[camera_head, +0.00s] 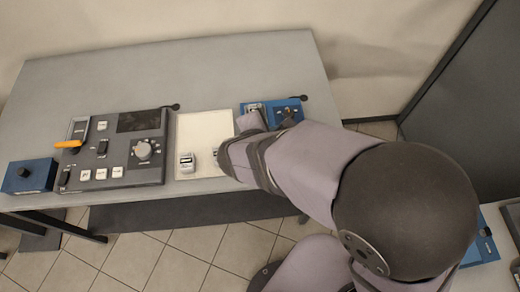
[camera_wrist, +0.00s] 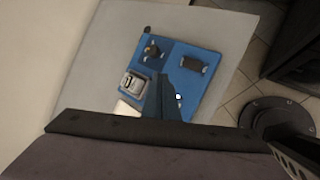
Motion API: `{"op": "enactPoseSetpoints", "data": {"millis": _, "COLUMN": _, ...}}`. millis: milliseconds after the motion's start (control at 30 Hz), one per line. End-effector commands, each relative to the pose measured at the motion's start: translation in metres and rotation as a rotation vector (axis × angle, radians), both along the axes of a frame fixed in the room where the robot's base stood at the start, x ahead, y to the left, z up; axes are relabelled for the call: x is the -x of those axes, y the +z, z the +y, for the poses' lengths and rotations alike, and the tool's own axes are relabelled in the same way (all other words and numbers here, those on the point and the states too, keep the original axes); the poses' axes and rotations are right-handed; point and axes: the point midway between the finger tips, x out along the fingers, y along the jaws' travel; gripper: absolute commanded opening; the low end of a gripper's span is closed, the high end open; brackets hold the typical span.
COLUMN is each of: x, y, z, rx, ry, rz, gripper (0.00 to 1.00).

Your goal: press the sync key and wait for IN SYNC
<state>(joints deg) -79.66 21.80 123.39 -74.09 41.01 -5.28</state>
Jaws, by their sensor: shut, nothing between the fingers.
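The blue panel (camera_head: 296,104) lies at the right end of the grey table, largely covered by my arm in the head view. In the wrist view, the blue panel (camera_wrist: 205,62) carries a dark knob (camera_wrist: 153,51), a small black block (camera_wrist: 194,64), a grey-framed device (camera_wrist: 134,82) and a small white spot (camera_wrist: 179,97). My gripper (camera_wrist: 163,82) is shut and empty, with its fingers over the panel's near part. I cannot tell whether they touch it. No label is readable, so I cannot tell which part is the sync key or see IN SYNC.
A dark grey console (camera_head: 120,177) with white keys, a large knob and an orange lever (camera_head: 68,144) stands on the left. A small blue box (camera_head: 29,175) is beside it. A white tray (camera_head: 201,128) with a small device (camera_head: 186,163) lies mid-table. The table's back is clear.

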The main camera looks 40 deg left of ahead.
Motion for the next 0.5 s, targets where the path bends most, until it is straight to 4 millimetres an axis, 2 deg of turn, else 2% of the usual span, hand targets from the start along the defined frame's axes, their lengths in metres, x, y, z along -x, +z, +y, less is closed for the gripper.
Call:
{"op": "enactPoseSetpoints", "data": {"millis": 100, "x": 0.016, "y": 0.002, "z": 0.019, "rx": 0.009, "ry": 0.087, "rz": -0.024, "gripper": 0.0}}
{"op": "enactPoseSetpoints", "data": {"millis": 200, "x": 0.024, "y": 0.002, "z": 0.028, "rx": 0.014, "ry": 0.128, "rz": -0.037, "gripper": 0.0}}
{"op": "enactPoseSetpoints", "data": {"millis": 500, "x": 0.028, "y": 0.003, "z": 0.033, "rx": 0.017, "ry": 0.15, "rz": -0.044, "gripper": 0.0}}
